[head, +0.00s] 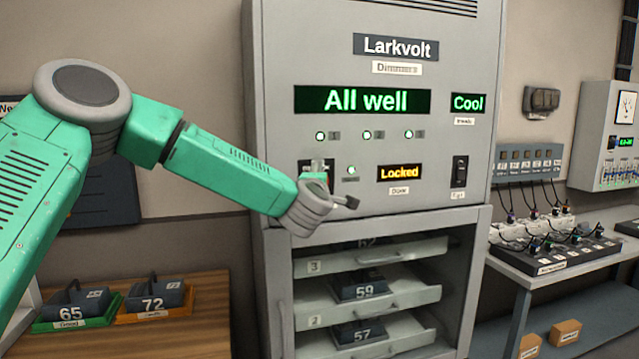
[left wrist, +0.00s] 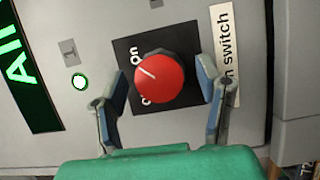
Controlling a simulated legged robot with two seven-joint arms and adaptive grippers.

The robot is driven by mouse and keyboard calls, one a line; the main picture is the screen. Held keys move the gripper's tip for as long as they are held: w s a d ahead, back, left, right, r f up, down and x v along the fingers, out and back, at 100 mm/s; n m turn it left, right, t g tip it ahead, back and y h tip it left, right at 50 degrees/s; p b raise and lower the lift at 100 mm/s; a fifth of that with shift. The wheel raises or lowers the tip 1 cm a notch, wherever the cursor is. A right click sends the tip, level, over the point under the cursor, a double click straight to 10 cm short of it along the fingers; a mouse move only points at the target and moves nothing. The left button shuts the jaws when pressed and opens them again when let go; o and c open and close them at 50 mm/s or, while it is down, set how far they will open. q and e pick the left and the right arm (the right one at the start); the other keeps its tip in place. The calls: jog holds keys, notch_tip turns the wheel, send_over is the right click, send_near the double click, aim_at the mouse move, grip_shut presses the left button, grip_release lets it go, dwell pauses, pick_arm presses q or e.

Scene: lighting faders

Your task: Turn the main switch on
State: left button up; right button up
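The main switch is a round red knob (left wrist: 160,78) on a black plate (left wrist: 188,36) on the cabinet front; the label beside it (left wrist: 228,50) reads "n switch", partly hidden. In the left wrist view the knob's white mark points left and slightly up, toward the side with the word "on"; the other word is partly covered. My left gripper (left wrist: 163,88) is open, with one finger on each side of the knob; I cannot tell whether they touch it. In the head view my left gripper (head: 334,194) largely hides the switch. My right gripper is not in view.
The grey cabinet (head: 285,90) shows "All well" (head: 362,100), "Cool" (head: 467,103) and "Locked" (head: 399,173), with lit green lamps. A black rocker switch (head: 459,172) is on the right. Numbered modules sit in trays below. A wooden bench (head: 190,335) stands left, a grey table (head: 530,268) right.

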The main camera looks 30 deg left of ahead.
pick_arm(q)
jog(key=shift+a+f, duration=0.15)
jog(key=v, duration=1.1)
jog(key=shift+s, duration=0.3)
jog(key=shift+f, duration=0.15)
